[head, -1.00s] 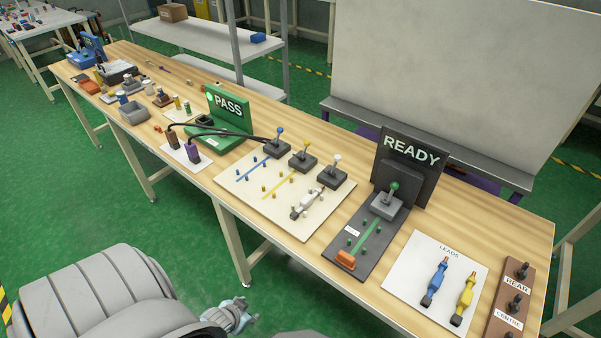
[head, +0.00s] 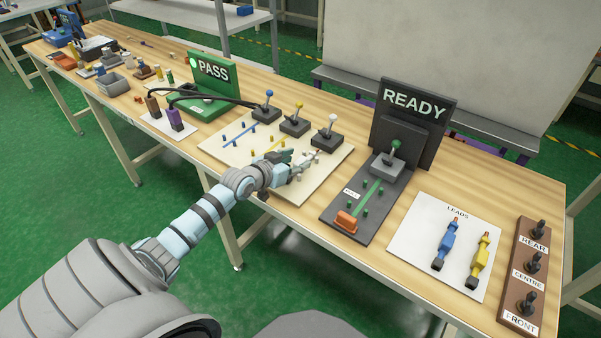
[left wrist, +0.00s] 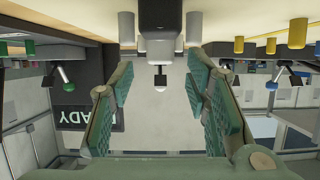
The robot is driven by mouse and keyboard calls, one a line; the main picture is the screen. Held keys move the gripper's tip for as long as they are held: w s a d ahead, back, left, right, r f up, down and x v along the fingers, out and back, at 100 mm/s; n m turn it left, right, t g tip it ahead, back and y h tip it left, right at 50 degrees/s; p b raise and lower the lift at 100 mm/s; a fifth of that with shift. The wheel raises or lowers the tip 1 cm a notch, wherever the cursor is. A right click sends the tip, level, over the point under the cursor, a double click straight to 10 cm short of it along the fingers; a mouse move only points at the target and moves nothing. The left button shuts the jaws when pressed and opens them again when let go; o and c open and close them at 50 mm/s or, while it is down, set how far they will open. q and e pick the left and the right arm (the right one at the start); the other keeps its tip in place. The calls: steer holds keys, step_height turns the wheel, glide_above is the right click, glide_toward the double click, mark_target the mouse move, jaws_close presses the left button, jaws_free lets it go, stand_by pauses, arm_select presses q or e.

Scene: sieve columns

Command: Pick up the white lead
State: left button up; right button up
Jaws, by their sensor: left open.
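The white lead (head: 307,160) lies on the cream board (head: 325,175) in the head view, partly covered by my left gripper (head: 292,163). My left gripper is at the lead from the near left side. In the left wrist view, its two green-padded fingers (left wrist: 158,85) are spread apart. A pale and dark part (left wrist: 160,40), which looks like the lead, shows at the top centre between the finger lines. I cannot tell whether a finger touches it. My right gripper is not in view.
Joysticks with blue, yellow and white knobs (head: 331,121) stand behind the lead. The dark READY stand (head: 412,110) is to the right. Blue (head: 444,245) and yellow (head: 480,260) leads lie on the LEADS card (head: 410,245). The PASS stand (head: 216,78) is behind left.

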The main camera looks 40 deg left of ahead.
mark_target(301, 160)
arm_select(q)
steer(key=x, duration=0.3)
steer(key=shift+f+b, duration=0.15)
steer(key=shift+b, duration=0.2)
steer(key=shift+s, duration=0.2)
jaws_close()
